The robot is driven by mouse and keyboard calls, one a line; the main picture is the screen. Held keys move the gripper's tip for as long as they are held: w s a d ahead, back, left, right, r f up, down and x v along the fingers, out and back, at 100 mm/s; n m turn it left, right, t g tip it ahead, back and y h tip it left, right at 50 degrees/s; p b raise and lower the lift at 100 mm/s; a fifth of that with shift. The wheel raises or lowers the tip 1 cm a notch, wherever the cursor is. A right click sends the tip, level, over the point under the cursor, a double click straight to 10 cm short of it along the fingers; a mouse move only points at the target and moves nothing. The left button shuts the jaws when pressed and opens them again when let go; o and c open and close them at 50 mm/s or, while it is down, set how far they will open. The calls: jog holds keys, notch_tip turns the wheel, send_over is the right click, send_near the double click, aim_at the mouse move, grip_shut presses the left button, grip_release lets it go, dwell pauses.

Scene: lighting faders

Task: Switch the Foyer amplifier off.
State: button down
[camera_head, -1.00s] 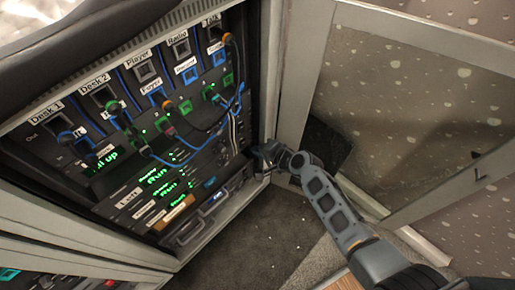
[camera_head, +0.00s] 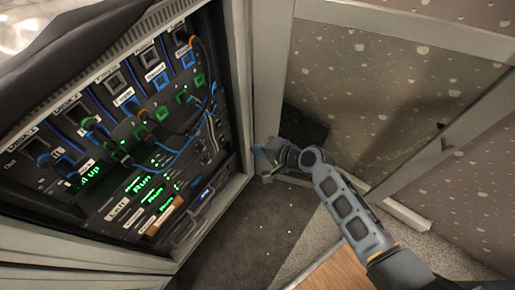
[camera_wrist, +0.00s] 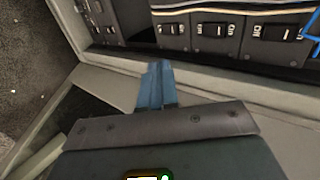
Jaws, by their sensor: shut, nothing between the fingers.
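The amplifier units (camera_head: 150,205) are low in the rack, with green "Run" readouts and small labels; I cannot tell which unit is Foyer. The wrist view shows a row of black rocker switches (camera_wrist: 210,30) marked on and off at the top, names out of sight. My gripper (camera_head: 259,153) is just right of the rack's right frame, in front of the open door. In the wrist view my gripper (camera_wrist: 158,70) has its blue fingers shut together and empty, pointing towards the rack edge below the switches. No finger touches a switch.
The rack frame (camera_head: 243,130) edges the units on the right. Patch sockets with blue and black cables (camera_head: 185,125) fill the panel above the amplifiers. A see-through door (camera_head: 380,110) stands open on the right. Grey carpet (camera_head: 235,235) is clear in front.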

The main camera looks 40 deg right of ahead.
jog(key=f+b, duration=0.1)
jog(key=b, duration=0.3)
jog(key=s+f+t+b, duration=0.1)
jog(key=b, duration=0.3)
jog(key=f+t+b, duration=0.1)
jog(key=f+b, duration=0.1)
jog(key=b, duration=0.2)
jog(key=shift+s+a+y+b, duration=0.1)
jog(key=shift+s+y+b, duration=0.2)
jog(key=shift+b, duration=0.1)
jog(key=shift+r, duration=0.15)
jog(key=b, duration=0.3)
send_near(224, 143)
jog(key=f+x, duration=0.1)
jog(key=x, duration=0.4)
jog(key=shift+w+a+r, duration=0.1)
jog(key=shift+w+a, duration=0.15)
jog(key=shift+w, duration=0.4)
